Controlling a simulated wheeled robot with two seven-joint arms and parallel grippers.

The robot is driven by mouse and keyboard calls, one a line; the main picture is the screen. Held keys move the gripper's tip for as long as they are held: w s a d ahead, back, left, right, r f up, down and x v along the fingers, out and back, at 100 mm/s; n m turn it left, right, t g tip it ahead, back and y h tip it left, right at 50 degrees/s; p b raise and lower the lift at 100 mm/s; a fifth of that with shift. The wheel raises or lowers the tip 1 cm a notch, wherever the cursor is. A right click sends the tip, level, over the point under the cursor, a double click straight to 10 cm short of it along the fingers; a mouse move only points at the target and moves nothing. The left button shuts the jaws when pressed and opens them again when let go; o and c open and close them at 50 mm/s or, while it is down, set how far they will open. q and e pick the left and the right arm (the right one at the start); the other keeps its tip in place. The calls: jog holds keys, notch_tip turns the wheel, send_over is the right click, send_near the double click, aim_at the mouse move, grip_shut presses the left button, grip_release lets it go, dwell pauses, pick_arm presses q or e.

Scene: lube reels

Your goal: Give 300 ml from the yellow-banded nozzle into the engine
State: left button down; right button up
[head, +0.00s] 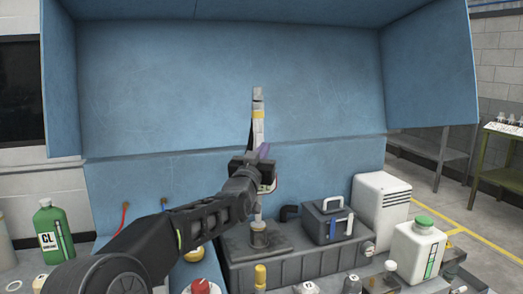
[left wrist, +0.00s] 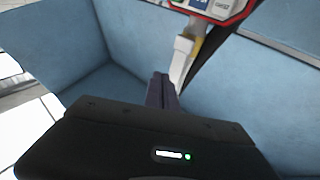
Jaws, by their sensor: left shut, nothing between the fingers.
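The yellow-banded nozzle (head: 258,116) stands nearly upright in the middle of the head view, its yellow band high up. Its lower end points down at the round filler neck (head: 259,238) on the dark engine (head: 300,262); I cannot tell how deep it sits. In the left wrist view the nozzle (left wrist: 184,50) shows a pale part, a yellow band and a red-framed meter (left wrist: 212,8), cut by the top edge. My left gripper (head: 264,152) has its purple fingers shut and empty close beside the nozzle; the fingers (left wrist: 161,90) also show in the wrist view. My right gripper is not in view.
A black box with a handle (head: 328,220) and a white canister (head: 381,205) stand right of the filler. A white jug with green cap (head: 418,248) is at front right, a green bottle (head: 53,232) at left. A blue hood (head: 230,80) closes the back.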

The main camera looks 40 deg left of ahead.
pick_arm(q)
jog(key=s+d, duration=0.1)
jog(key=s+d+r+b, duration=0.1)
jog(key=d, duration=0.1)
jog(key=shift+s+d+r+b, duration=0.3)
jog(key=shift+s+d, duration=0.1)
dwell(0.6)
